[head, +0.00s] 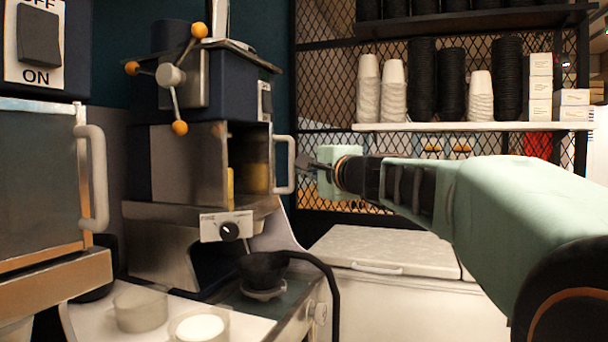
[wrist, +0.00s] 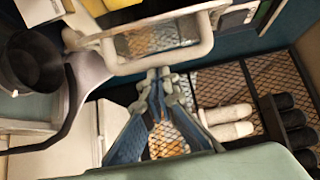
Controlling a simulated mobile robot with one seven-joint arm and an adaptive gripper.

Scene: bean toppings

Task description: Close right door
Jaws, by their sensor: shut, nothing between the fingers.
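The right door (head: 258,158) is on the dark blue and steel machine, with a pale upright handle (head: 284,165) on its edge. The door stands at an angle to the steel front, and yellow items (head: 231,187) show inside the compartment. My gripper (head: 303,162) is just right of the handle, its fingers pointing at it. In the wrist view the handle (wrist: 135,66) crosses the upper middle and the closed fingertips (wrist: 158,76) meet or nearly meet its bar. I cannot tell whether they touch. The fingers hold nothing.
A second appliance with a handle (head: 95,178) stands at the left. A black cup (head: 262,268) and clear dishes (head: 142,308) sit below the machine. A white chest (head: 375,250) lies under my arm. A shelf (head: 470,126) with stacked cups is behind.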

